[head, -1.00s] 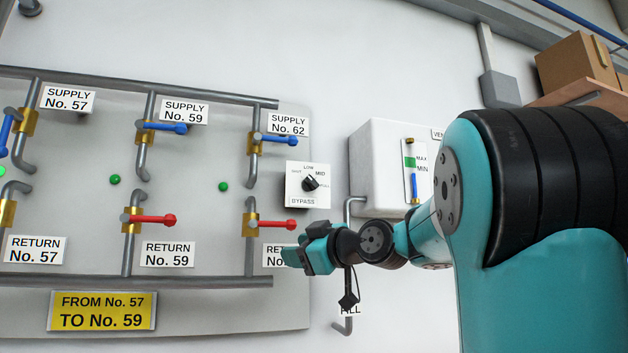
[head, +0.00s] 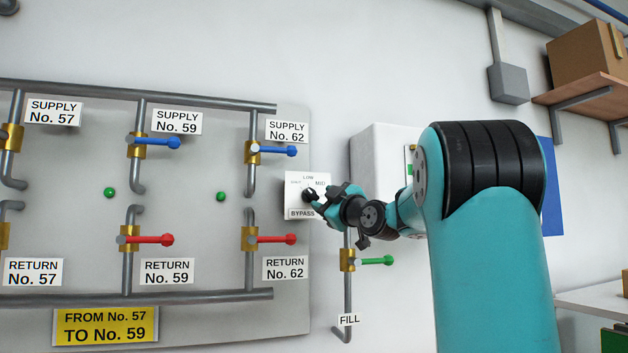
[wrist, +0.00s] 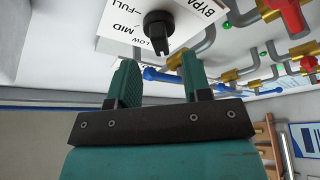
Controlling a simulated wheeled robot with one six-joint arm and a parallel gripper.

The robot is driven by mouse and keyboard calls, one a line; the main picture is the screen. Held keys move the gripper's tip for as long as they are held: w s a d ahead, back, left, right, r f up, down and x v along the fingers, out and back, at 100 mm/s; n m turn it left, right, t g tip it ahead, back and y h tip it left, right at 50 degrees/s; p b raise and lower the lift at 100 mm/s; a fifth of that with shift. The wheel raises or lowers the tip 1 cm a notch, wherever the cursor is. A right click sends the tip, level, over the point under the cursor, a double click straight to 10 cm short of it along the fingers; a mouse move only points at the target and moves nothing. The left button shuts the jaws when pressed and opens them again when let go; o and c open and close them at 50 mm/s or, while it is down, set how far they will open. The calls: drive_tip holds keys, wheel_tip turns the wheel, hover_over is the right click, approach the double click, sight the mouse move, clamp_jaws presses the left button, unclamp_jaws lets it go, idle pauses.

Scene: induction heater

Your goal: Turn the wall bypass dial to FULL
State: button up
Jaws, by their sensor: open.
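The bypass dial is a black knob (wrist: 158,28) on a white plate (wrist: 112,25) with LOW, MID and FULL lettering, upside down in the wrist view. Its pointed end faces down there, beside LOW and away from FULL; the exact setting is hard to read. My gripper (wrist: 159,60) is open and empty, with one teal finger on each side below the knob. The knob appears just beyond the fingertips; contact cannot be told. In the head view, my gripper (head: 316,199) is at the plate (head: 298,181) and partly covers the dial and the FULL side.
Pipes with blue levers (head: 278,151) and red levers (head: 277,239) lie left of the dial. A green FILL lever (head: 376,261) sits just below my wrist. A white wall box (head: 378,150) stands to the right, close to my arm.

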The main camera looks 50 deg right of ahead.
sight(315, 196)
drive_tip(key=p+x, duration=0.2)
drive_tip(key=x, duration=0.2)
drive_tip(key=shift+w+r, duration=0.15)
drive_tip(key=shift+r, duration=0.1)
drive_tip(key=shift+w+d+p, duration=0.15)
drive_tip(key=shift+w+p, duration=0.25)
drive_tip(key=shift+w, duration=0.05)
drive_tip(key=shift+f, duration=0.1)
drive_tip(key=c, duration=0.5)
drive_tip(key=shift+c, duration=0.2)
